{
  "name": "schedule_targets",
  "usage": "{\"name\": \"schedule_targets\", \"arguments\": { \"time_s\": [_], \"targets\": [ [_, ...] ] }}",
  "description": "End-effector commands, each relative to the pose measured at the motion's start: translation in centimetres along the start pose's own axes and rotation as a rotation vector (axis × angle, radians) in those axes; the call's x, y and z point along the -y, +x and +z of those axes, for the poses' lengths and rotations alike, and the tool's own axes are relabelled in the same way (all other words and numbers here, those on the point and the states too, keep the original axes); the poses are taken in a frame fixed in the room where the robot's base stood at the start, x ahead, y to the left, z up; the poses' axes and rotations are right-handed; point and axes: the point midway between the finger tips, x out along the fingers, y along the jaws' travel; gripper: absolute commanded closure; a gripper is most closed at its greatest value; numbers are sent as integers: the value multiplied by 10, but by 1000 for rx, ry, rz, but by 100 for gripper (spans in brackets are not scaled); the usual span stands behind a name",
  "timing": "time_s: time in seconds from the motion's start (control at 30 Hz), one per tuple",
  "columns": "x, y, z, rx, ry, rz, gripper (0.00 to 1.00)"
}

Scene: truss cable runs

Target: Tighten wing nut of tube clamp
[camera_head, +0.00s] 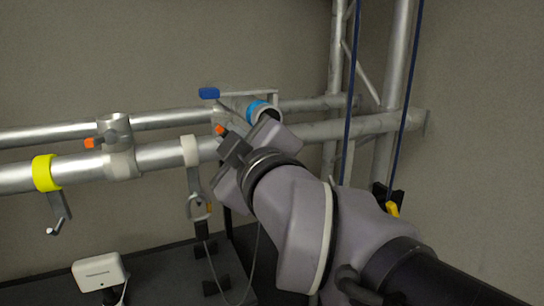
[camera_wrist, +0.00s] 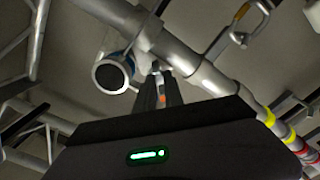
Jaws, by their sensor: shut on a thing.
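A grey tube clamp sits on the truss tube behind my gripper; its edge (camera_head: 228,113) shows in the head view, but my gripper hides most of it. An orange wing nut (camera_head: 220,129) shows at the tips of my gripper (camera_head: 232,144). In the wrist view the fingers (camera_wrist: 153,92) are close together just below the tube, with the orange piece (camera_wrist: 161,97) between or beside them. My gripper is shut on the wing nut. The exact grip and the thread are too small to tell.
Another grey clamp (camera_head: 119,147) with an orange wing nut (camera_head: 89,143) is further left. A blue-ringed cylinder (camera_head: 259,109) is close behind my wrist. A yellow-banded hook (camera_head: 46,173) and a white strap (camera_head: 190,151) hang from the tube. Blue ropes (camera_head: 350,100) hang right.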

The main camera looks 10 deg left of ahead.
Motion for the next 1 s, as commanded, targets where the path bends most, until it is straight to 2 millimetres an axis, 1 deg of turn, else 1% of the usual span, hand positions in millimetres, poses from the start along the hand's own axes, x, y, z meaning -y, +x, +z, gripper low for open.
{"name": "schedule_targets", "arguments": {
  "time_s": [1.0],
  "targets": [
    [0, 0, 0, -1, 961, 1, 100]
  ]
}}
